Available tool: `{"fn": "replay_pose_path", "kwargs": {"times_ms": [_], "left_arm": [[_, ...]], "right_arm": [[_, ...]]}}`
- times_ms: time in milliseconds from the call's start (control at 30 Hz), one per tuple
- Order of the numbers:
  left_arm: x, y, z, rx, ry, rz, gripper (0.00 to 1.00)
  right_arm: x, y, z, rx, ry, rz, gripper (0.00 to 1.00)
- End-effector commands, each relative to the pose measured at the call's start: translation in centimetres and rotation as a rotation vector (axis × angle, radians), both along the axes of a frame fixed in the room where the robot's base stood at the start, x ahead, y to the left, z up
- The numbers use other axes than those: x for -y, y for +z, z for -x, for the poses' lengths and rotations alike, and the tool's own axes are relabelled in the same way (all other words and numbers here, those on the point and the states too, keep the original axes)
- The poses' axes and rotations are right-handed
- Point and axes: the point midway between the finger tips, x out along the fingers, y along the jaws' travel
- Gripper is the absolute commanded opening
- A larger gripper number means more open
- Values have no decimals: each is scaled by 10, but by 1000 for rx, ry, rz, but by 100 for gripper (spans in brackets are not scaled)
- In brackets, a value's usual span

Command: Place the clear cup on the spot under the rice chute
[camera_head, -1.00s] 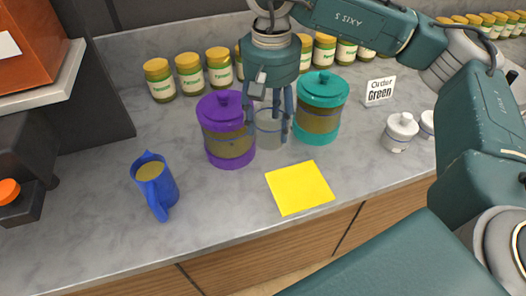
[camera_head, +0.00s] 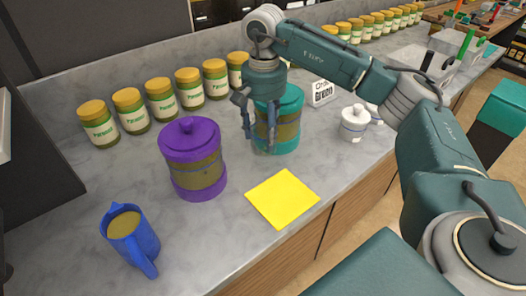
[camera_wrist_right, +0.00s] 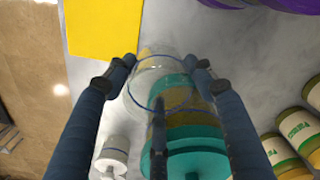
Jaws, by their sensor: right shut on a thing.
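The clear cup (camera_wrist_right: 152,72) is see-through and round, with a thin blue ring. My right gripper (camera_wrist_right: 160,64) is shut on it, one finger on each side. In the head view my right gripper (camera_head: 259,142) points down in front of the teal canister (camera_head: 288,125), and the cup is hard to make out there. I cannot tell how far the cup is above the counter. The rice chute and the spot under it are not recognizable in view. My left gripper is not in view.
A purple canister (camera_head: 193,160) stands left of the gripper. A yellow square (camera_head: 283,198) lies flat on the counter (camera_head: 220,235) in front. A blue pitcher (camera_head: 132,238) is at front left. Several yellow-lidded jars (camera_head: 162,100) line the back. A white lidded pot (camera_head: 354,123) stands right.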

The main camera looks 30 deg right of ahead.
Motion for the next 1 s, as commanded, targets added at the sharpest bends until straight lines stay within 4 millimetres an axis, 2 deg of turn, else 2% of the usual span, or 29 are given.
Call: {"fn": "replay_pose_path", "kwargs": {"times_ms": [133,300,533,700,933,967,1000], "left_arm": [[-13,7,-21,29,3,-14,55],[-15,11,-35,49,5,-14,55],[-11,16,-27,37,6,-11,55],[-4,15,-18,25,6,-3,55],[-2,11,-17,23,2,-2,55],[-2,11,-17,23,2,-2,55],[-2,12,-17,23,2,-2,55]], "right_arm": [[1,-21,1,-1,0,1,24],[0,-36,1,-2,0,1,24],[0,-67,1,-1,0,-1,24],[0,-71,0,0,0,0,24],[0,-75,0,0,0,0,24],[0,-75,0,0,0,0,56],[0,-74,0,0,0,0,62]]}}
